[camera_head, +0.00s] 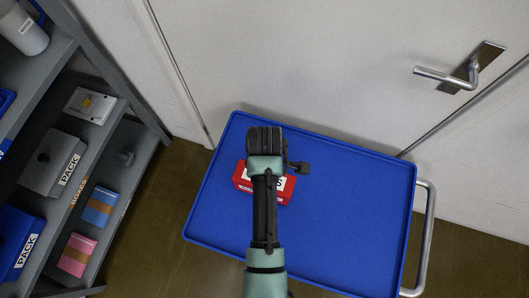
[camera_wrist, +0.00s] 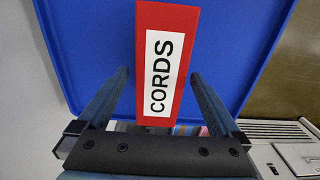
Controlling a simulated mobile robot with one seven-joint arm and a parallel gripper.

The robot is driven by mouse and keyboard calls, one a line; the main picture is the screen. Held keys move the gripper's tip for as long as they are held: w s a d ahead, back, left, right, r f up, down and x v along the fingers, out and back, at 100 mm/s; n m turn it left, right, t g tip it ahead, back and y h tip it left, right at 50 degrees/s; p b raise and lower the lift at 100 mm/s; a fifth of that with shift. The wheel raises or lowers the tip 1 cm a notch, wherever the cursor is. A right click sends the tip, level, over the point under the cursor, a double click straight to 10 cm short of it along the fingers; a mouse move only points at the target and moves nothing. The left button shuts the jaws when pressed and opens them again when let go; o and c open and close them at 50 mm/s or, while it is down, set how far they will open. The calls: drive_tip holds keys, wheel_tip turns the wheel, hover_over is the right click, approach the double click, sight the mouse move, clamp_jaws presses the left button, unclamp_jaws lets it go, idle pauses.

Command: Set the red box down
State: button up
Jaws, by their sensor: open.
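The red box (camera_head: 241,178) rests on the blue tray (camera_head: 340,225) of a cart, left of the tray's middle. It is partly hidden by my arm in the head view. In the wrist view the red box (camera_wrist: 180,15) has a white label reading CORDS and lies between and beyond my two fingers. My gripper (camera_wrist: 160,76) is open, with a gap between each finger and the box's sides. In the head view my gripper (camera_head: 270,148) is over the box, and its fingers are mostly hidden.
A grey shelf (camera_head: 100,145) on the left holds a PACK bin (camera_head: 45,165), a blue box (camera_head: 98,208) and a pink box (camera_head: 77,252). A door with a metal handle (camera_head: 450,78) stands behind the cart. The tray's right side is clear, beside the cart's push bar (camera_head: 428,235).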

wheel_tip(320, 180, up, 7)
drive_tip(key=shift+f+p, duration=0.1)
drive_tip(key=shift+p, duration=0.3)
drive_tip(key=w+r+m+t, duration=0.4)
drive_tip(key=w+r+t, duration=0.5)
drive_tip(key=w+r, duration=0.85)
wheel_tip(320, 180, up, 18)
drive_tip(key=w+m+t, duration=0.2)
drive_tip(key=m+t, duration=0.1)
drive_tip(key=t, duration=0.3)
drive_tip(key=s+r+m+t, duration=0.35)
drive_tip(key=r+t, duration=0.25)
drive_tip(key=r, duration=1.1)
drive_tip(key=s+r+m+t, duration=0.4)
drive_tip(key=s+r+t, duration=0.2)
drive_tip(key=s+r, duration=0.6)
wheel_tip(320, 180, up, 4)
drive_tip(key=shift+f, duration=0.1)
drive_tip(key=shift+s, duration=0.1)
